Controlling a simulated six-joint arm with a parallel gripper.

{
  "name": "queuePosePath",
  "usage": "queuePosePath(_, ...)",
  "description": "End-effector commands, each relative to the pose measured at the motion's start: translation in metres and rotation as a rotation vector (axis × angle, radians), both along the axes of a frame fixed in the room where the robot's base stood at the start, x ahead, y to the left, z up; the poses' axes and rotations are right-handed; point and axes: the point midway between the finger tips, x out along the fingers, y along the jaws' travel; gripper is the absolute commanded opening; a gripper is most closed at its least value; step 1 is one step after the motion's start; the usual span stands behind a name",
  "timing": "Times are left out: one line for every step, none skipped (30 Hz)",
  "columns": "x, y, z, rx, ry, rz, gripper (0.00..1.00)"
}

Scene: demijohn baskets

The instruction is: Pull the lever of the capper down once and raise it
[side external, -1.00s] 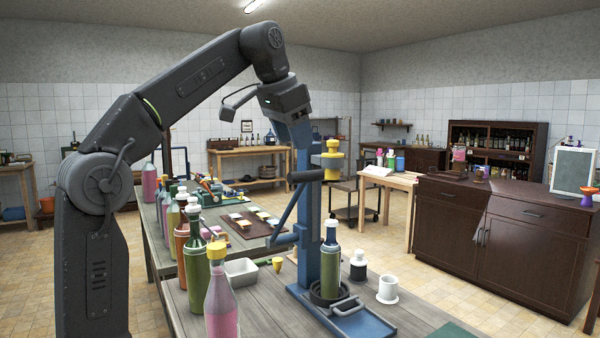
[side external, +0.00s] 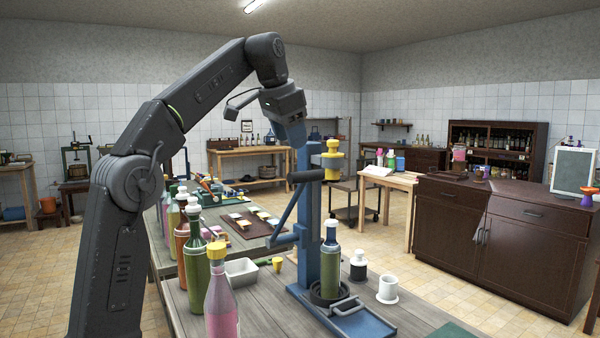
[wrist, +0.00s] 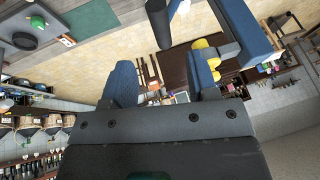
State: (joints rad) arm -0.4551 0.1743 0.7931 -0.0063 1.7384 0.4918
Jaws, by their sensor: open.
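The capper is a blue press with an upright column (side external: 309,215) and a slanting blue lever link that ends in a dark handle (side external: 306,176). The handle is up, well above the bottle.
Several filled bottles, including a pink one with a yellow cap (side external: 221,290), stand left of the capper. A dark cabinet (side external: 500,235) stands to the right.

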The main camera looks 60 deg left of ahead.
Motion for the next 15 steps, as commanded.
queuePosePath(0.002, 0.001, -0.007, -0.001, 0.001, 0.0, 0.54)
queuePosePath(0.003, 0.001, -0.011, -0.002, 0.003, 0.0, 0.54)
queuePosePath(0.006, 0.003, -0.018, -0.002, 0.004, 0.0, 0.54)
queuePosePath(0.009, 0.004, -0.023, -0.002, 0.003, 0.0, 0.54)
queuePosePath(0.011, 0.005, -0.027, -0.002, 0.003, 0.0, 0.54)
queuePosePath(0.013, 0.006, -0.034, -0.001, 0.003, 0.0, 0.54)
queuePosePath(0.015, 0.007, -0.039, -0.001, 0.002, 0.0, 0.54)
queuePosePath(0.018, 0.008, -0.045, -0.002, 0.003, 0.0, 0.54)
queuePosePath(0.02, 0.009, -0.051, -0.002, 0.003, 0.0, 0.54)
queuePosePath(0.023, 0.01, -0.056, -0.001, 0.002, 0.0, 0.54)
queuePosePath(0.024, 0.011, -0.06, -0.001, 0.003, 0.0, 0.54)
queuePosePath(0.027, 0.012, -0.066, -0.001, 0.002, 0.0, 0.54)
queuePosePath(0.028, 0.013, -0.069, -0.001, 0.002, 0.0, 0.54)
queuePosePath(0.03, 0.014, -0.072, 0.0, 0.0, 0.0, 0.54)
queuePosePath(0.031, 0.014, -0.076, -0.001, 0.001, 0.0, 0.54)
